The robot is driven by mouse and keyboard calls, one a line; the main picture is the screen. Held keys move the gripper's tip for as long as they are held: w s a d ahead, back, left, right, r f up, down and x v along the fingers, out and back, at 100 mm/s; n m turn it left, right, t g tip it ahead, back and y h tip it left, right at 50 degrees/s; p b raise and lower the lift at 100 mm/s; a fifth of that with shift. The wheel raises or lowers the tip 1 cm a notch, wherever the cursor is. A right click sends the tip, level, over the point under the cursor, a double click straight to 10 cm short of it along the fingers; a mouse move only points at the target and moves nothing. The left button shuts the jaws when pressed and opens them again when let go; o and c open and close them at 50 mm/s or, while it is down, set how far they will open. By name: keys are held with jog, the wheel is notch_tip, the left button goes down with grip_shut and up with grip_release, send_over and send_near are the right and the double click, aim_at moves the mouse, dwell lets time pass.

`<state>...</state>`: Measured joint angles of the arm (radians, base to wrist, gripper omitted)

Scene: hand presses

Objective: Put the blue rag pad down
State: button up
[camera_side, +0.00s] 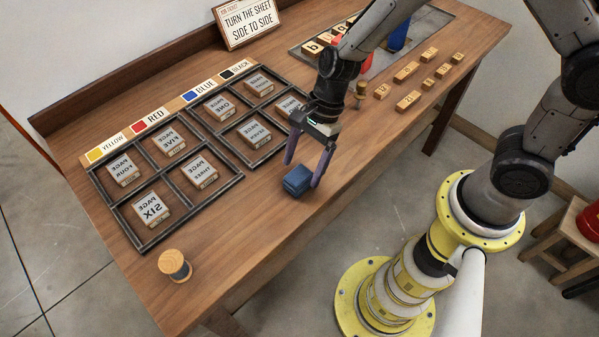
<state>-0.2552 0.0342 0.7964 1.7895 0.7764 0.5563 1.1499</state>
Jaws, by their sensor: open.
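The blue rag pad (297,181) is a small dark blue block near the front edge of the wooden table. My gripper (302,174) is open, with its two purple fingers pointing down on either side of the pad. The pad appears to rest on the table top, though its underside is hidden. I cannot tell whether the fingers touch it.
A wooden knob (174,264) stands at the front left. Several small wooden blocks (407,100) and a sign (248,22) are farther back. Bare table surrounds the pad.

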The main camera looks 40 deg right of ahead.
jog(key=s+d+r+n+t+h, duration=0.1)
jog(key=s+d+r+n, duration=0.3)
jog(key=r, duration=0.5)
jog(key=s+d+r+n+t+h, duration=0.1)
jog(key=s+d+r+n+t, duration=0.15)
jog(key=d+r+n, duration=0.55)
jog(key=s+d+r+n+t+h, duration=0.2)
jog(key=s+d+r+n, duration=0.3)
jog(key=s, duration=0.4)
jog(key=shift+r+n, duration=0.25)
jog(key=shift+n, duration=0.25)
